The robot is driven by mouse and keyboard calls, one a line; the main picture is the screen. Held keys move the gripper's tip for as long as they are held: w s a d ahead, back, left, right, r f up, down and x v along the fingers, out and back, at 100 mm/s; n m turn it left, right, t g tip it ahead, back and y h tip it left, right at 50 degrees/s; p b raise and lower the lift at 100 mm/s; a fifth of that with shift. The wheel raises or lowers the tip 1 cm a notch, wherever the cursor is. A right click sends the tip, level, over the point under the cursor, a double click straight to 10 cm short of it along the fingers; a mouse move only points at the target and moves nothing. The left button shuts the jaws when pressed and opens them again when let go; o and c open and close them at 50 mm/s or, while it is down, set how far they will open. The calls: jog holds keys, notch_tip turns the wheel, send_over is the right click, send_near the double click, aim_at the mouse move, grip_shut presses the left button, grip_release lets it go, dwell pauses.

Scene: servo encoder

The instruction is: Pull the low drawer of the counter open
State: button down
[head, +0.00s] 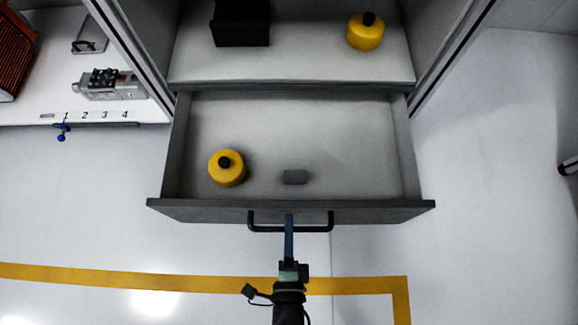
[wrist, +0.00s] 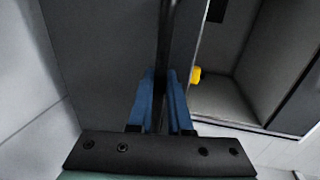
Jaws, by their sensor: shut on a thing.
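The low drawer (head: 340,125) is pulled well out from the counter (head: 435,60) in the head view, so its inside shows. Its dark front (head: 385,211) carries a black bar handle (head: 265,229). My gripper (head: 289,222) is at the handle's middle. In the wrist view the blue fingers of my gripper (wrist: 160,85) are closed around the dark handle bar (wrist: 167,45). The fingertips hide part of the bar.
A yellow round container (head: 227,169) and a small grey block (head: 295,177) lie in the drawer. The shelf above holds a black box (head: 240,24) and another yellow container (head: 365,32). A white bench (head: 60,100) stands left. The floor right is clear.

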jog(key=shift+f+v, duration=0.25)
jog(key=shift+v, duration=1)
jog(key=shift+s, duration=0.1)
jog(key=c, duration=0.8)
grip_release()
jog(key=shift+c, duration=0.2)
jog(key=p+v, duration=0.4)
jog(key=v, duration=0.9)
jog(key=shift+p, duration=0.35)
